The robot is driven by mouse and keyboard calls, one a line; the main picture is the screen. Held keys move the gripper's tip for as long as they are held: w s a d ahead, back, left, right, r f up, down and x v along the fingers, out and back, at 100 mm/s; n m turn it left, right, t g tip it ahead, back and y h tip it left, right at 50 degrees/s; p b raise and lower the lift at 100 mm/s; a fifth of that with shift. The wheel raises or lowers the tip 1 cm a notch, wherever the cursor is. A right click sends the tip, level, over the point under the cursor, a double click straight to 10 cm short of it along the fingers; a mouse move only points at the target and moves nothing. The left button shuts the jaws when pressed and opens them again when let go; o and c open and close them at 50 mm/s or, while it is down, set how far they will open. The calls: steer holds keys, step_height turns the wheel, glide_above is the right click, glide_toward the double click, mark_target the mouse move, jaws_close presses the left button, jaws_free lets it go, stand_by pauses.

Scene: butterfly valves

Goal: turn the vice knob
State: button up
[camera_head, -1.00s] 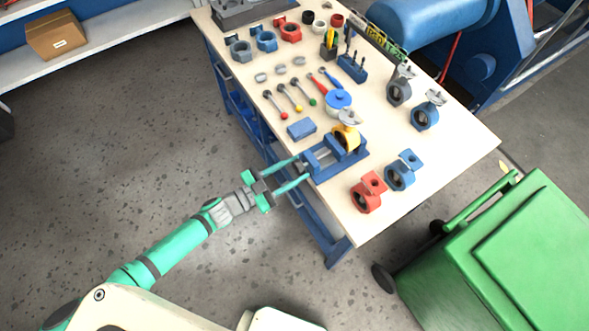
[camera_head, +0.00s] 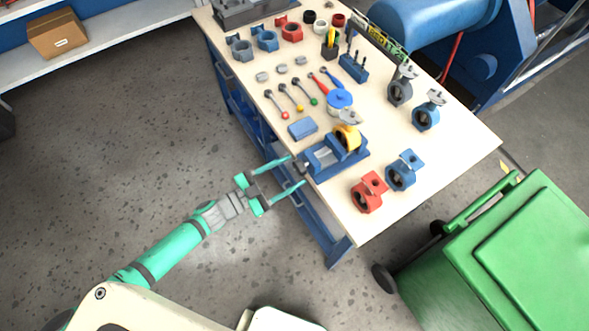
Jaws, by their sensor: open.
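The blue vice (camera_head: 318,160) sits at the near left edge of the workbench and has a yellow valve body (camera_head: 347,137) in its jaws. The vice knob (camera_head: 301,167) is a small dark piece at the vice's left end, by the table edge. My gripper (camera_head: 297,170) is open, and its two green fingers point at the vice from the left. Its fingertips are close to the knob, one above and one below it in the picture. I cannot tell whether a finger touches the knob.
The workbench (camera_head: 400,222) holds a red valve (camera_head: 368,192) and a blue valve (camera_head: 404,170) right of the vice. A blue box (camera_head: 302,128) and several tools lie behind it. A green bin (camera_head: 500,255) stands at the lower right. The floor left of the bench is clear.

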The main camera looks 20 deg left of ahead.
steer(key=v, duration=0.8)
steer(key=shift+s+a, duration=0.2)
steer(key=shift+s, duration=0.1)
steer(key=s+d+f+n+t+y, duration=0.1)
steer(key=s+d+f+n+y, duration=0.2)
steer(key=s, duration=0.5)
steer(key=s+d+n+y, duration=0.2)
steer(key=s+d, duration=0.3)
steer(key=s, duration=0.2)
steer(key=s+d+r+n+y, duration=0.2)
steer(key=d+r+n+y, duration=0.1)
steer(key=d, duration=0.4)
steer(key=s+d+r+n+y, duration=0.1)
steer(key=d+r+n+y, duration=0.1)
steer(key=d, duration=0.5)
step_height(320, 180, up, 2)
steer(key=shift+s+r+n+y, duration=0.1)
steer(key=shift+s+n+y, duration=0.3)
steer(key=shift+n, duration=0.1)
